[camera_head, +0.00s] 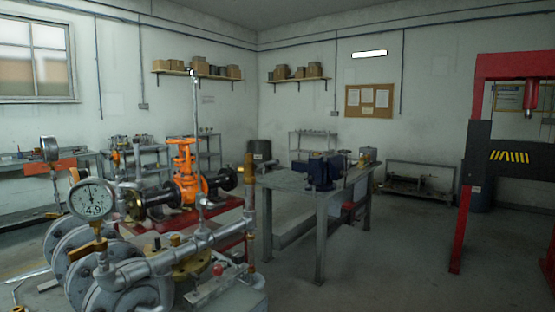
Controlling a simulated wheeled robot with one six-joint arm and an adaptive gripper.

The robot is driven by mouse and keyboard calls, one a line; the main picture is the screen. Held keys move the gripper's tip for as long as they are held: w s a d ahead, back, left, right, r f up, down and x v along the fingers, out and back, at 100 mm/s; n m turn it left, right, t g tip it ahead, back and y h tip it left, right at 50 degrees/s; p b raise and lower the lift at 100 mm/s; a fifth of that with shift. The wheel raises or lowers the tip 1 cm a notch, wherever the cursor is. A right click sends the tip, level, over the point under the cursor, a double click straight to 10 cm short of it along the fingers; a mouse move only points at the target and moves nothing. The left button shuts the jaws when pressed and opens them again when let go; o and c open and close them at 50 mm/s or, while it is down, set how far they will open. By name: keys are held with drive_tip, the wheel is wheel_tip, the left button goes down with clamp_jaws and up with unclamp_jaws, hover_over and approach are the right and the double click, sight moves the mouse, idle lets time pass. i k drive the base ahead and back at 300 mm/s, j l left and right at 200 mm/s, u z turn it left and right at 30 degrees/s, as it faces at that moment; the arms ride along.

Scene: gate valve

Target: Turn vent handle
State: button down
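An orange gate valve (187,180) stands upright at left of centre with an orange handwheel on top. A pipe assembly (160,265) with large grey flanges fills the lower left. A round white-faced pressure gauge (91,199) stands on it. A small red part (217,268) shows low on this assembly. A thin upright pipe (196,130) rises beside the orange valve. I cannot tell which part is the vent handle. My gripper is not in view.
A grey steel table (282,181) with a dark blue vise-like object (322,170) stands at centre. A red press frame (465,190) stands at right. Shelving (208,155) lines the back wall. The grey floor (395,255) between table and press is clear.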

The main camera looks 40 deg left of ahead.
sight(213, 207)
drive_tip(key=i+u, duration=0.15)
drive_tip(key=i, duration=0.3)
drive_tip(key=i+l+u, duration=0.15)
drive_tip(key=i, duration=0.35)
drive_tip(key=i+l+u, duration=0.15)
drive_tip(key=i, duration=0.3)
drive_tip(key=i+l+u, duration=0.1)
drive_tip(key=i+u, duration=0.15)
drive_tip(key=u, duration=0.15)
drive_tip(key=i+l+u, duration=0.15)
drive_tip(key=u, duration=0.25)
drive_tip(key=i+l+u, duration=0.25)
drive_tip(key=u, duration=0.2)
drive_tip(key=i+l+u, duration=0.15)
drive_tip(key=u, duration=0.25)
drive_tip(key=i+l+u, duration=0.1)
drive_tip(key=l+u, duration=0.3)
drive_tip(key=i+l+u, duration=0.15)
drive_tip(key=u, duration=0.25)
drive_tip(key=i+l+u, duration=0.15)
drive_tip(key=u, duration=0.2)
drive_tip(key=i+l+u, duration=0.1)
drive_tip(key=l+u, duration=0.5)
drive_tip(key=u, duration=0.15)
drive_tip(key=i, duration=0.05)
